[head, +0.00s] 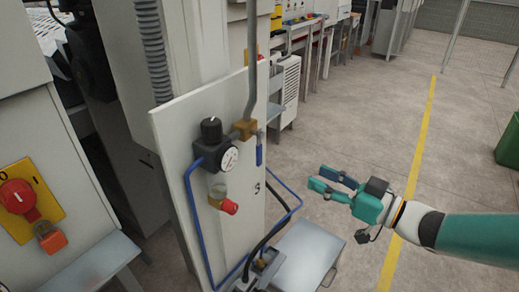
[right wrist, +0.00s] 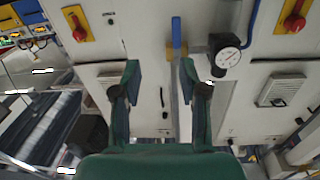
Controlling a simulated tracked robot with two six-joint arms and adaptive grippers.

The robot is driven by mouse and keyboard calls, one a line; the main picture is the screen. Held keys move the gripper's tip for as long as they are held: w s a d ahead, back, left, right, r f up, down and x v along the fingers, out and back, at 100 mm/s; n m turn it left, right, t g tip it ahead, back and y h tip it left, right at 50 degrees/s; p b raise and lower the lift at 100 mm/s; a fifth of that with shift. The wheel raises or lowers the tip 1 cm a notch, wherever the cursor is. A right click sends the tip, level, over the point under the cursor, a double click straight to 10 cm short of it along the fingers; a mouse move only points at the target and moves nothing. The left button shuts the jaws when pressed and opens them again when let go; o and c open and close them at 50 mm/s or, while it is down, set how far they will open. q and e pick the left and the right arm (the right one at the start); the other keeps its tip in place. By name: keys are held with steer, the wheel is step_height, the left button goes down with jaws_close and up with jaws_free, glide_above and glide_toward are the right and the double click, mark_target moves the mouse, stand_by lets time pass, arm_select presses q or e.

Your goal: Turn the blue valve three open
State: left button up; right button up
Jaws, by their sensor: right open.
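The blue valve handle (head: 259,155) hangs straight down beside a brass fitting (head: 245,129) on the pale panel. In the right wrist view, which looks upside down, the blue handle (right wrist: 176,27) points up from the brass fitting (right wrist: 177,50). My right gripper (head: 330,181) is open and empty, to the right of the panel and apart from the handle. In the right wrist view its two fingers (right wrist: 160,76) stand wide apart, with the handle beyond them, slightly right of centre. My left gripper does not show.
A black regulator with a round gauge (head: 228,159) sits left of the valve, with a red-tipped fitting (head: 229,206) below. Blue hose (head: 191,205) loops around them. A grey metal table (head: 306,253) stands low in front. Open floor lies to the right.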

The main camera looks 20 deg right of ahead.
mark_target(261, 151)
steer(key=shift+n+g+y, duration=0.4)
steer(key=shift+n+y, duration=0.1)
steer(key=shift+n, duration=0.3)
steer(key=x, duration=0.5)
steer(key=a+r+p+x, duration=0.1)
steer(key=x, duration=0.4)
steer(key=s+r+p+x, duration=0.1)
steer(key=x, duration=0.4)
steer(key=shift+a+r, duration=0.15)
steer(key=shift+a, duration=0.1)
jaws_close()
